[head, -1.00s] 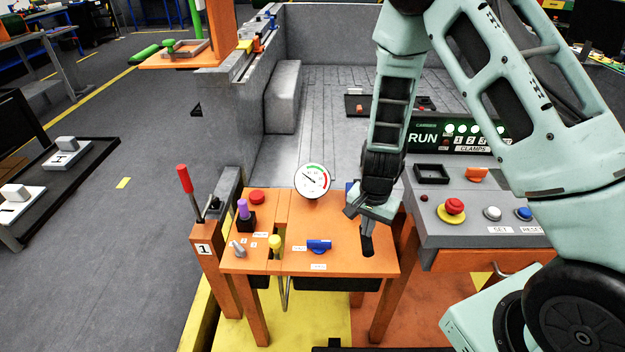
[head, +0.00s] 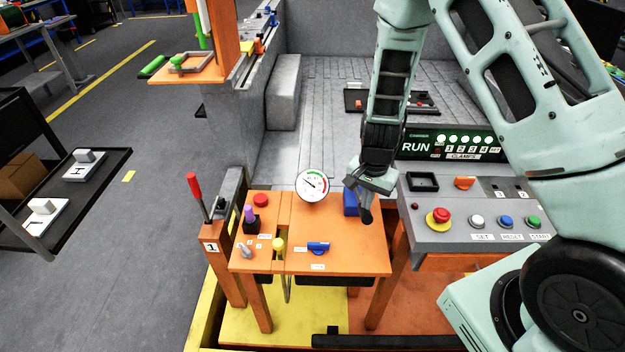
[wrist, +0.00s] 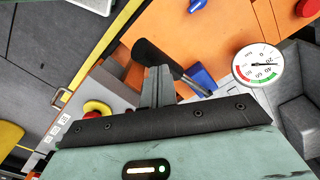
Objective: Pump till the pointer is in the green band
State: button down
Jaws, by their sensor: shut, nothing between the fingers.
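The round white gauge (head: 312,185) stands at the back of the orange table (head: 345,262). Its pointer leans to the upper left, outside the green band at the upper right. The gauge also shows in the wrist view (wrist: 258,65). My gripper (head: 362,188) is shut and empty, right of the gauge. A black pump handle (head: 366,214) shows just below it. In the wrist view the handle's black grip (wrist: 155,58) on a metal rod lies just past my fingertips (wrist: 157,85); I cannot tell whether they touch.
A blue lever (head: 318,247), a yellow knob (head: 279,244), a purple-topped stick (head: 249,214) and a red button (head: 260,200) are on the table. A red-handled lever (head: 195,186) stands left. A grey control panel (head: 460,232) with a red stop button (head: 441,215) is at right.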

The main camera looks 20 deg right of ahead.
jog(key=shift+r, duration=0.1)
dwell(0.5)
jog(key=shift+s+f+b, duration=0.65)
jog(key=shift+f+b, duration=2.85)
jog(key=shift+f, duration=0.6)
jog(key=r+p, duration=0.2)
jog(key=r, duration=0.1)
jog(key=w+r+p, duration=0.1)
jog(key=r+p, duration=0.1)
jog(key=p, duration=0.1)
jog(key=r+p, duration=0.2)
jog(key=r, duration=0.1)
jog(key=shift+w+r+p, duration=0.2)
jog(key=shift+r+p, duration=0.1)
jog(key=shift+p, duration=0.05)
jog(key=shift+f, duration=0.1)
